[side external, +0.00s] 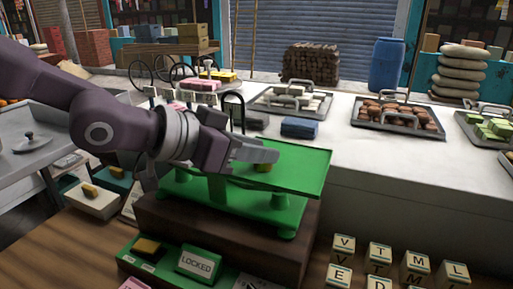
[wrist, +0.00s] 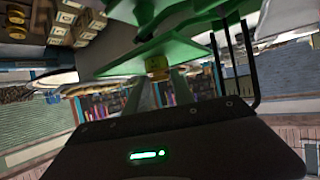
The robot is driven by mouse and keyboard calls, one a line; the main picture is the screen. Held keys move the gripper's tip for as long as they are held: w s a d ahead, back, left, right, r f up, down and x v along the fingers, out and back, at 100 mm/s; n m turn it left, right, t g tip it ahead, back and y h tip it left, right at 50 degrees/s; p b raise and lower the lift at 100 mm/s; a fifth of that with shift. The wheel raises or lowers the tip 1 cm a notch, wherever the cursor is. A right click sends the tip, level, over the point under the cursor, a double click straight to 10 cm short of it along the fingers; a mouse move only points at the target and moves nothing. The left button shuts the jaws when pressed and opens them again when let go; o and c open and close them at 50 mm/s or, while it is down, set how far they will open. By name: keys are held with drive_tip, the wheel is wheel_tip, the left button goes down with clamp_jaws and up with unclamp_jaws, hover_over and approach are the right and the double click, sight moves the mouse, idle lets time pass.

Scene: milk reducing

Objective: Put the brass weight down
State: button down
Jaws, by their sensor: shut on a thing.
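The brass weight (side external: 263,168) is a small yellow-gold block at my gripper's fingertips, over the flat green pan (side external: 306,172) of the green scale. I cannot tell whether its underside touches the pan. My gripper (side external: 264,157) reaches in from the left and is shut on the weight. In the wrist view, the weight (wrist: 157,66) shows between the two fingers (wrist: 158,80), with the green pan (wrist: 118,62) close by. The fingers partly hide the weight in both views.
The scale stands on a dark brown block (side external: 240,243). A green "LOCKED" sign (side external: 197,264) and several letter blocks (side external: 379,254) are in front. Trays of goods (side external: 398,117) and a blue block (side external: 299,128) lie on the white counter behind. Black loops (side external: 233,99) rise behind my gripper.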

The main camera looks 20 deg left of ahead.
drive_tip(key=c, duration=1.1)
unclamp_jaws()
drive_tip(key=shift+o, duration=0.2)
drive_tip(key=v, duration=0.3)
drive_tip(key=shift+a+r, duration=0.15)
drive_tip(key=shift+r, duration=0.25)
drive_tip(key=shift+w+r, duration=0.1)
drive_tip(key=shift+r, duration=3.05)
